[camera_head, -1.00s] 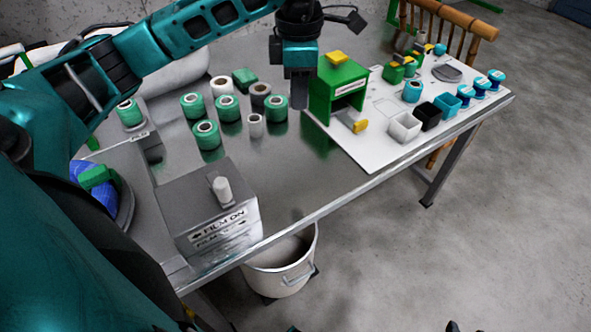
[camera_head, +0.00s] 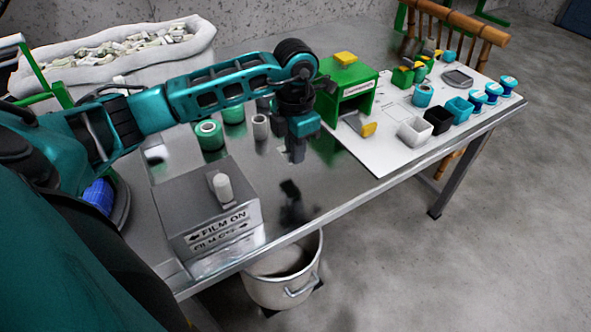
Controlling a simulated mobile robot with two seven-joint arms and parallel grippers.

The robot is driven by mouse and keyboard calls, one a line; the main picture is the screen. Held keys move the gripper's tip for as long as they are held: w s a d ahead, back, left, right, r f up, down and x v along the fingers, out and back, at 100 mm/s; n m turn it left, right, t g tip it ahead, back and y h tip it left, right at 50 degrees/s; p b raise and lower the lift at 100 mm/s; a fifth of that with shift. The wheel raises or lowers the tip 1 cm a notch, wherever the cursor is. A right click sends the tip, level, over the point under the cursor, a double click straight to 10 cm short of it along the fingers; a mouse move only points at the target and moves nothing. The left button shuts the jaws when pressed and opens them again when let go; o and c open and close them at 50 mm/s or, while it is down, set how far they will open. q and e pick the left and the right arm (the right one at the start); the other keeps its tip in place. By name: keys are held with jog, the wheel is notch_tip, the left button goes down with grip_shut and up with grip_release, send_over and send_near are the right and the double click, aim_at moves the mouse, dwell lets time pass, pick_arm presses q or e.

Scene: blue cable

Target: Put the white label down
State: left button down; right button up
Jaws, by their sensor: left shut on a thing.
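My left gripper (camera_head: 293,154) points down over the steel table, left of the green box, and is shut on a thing. A small pale sliver (camera_head: 283,150) shows at its fingers and looks like the white label, though most of it is hidden. The gripper's dark reflection lies on the tabletop in front of it, and I cannot tell whether the label touches the table. My right gripper is not in view.
Green spools (camera_head: 208,134) and a grey spool (camera_head: 260,127) stand left of the gripper. A grey FILM ON box (camera_head: 212,215) is at the front left. A green box (camera_head: 345,85) stands right. Bare table (camera_head: 310,185) lies in front.

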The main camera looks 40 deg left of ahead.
aim_at(295, 179)
pick_arm(q)
jog(key=shift+f+b, duration=0.4)
jog(key=shift+f, duration=2.5)
jog(key=shift+f, duration=0.1)
jog(key=c, duration=1.2)
grip_release()
jog(key=shift+r, duration=0.35)
notch_tip(295, 179, up, 12)
jog(key=shift+f+p, duration=0.15)
jog(key=shift+p, duration=0.85)
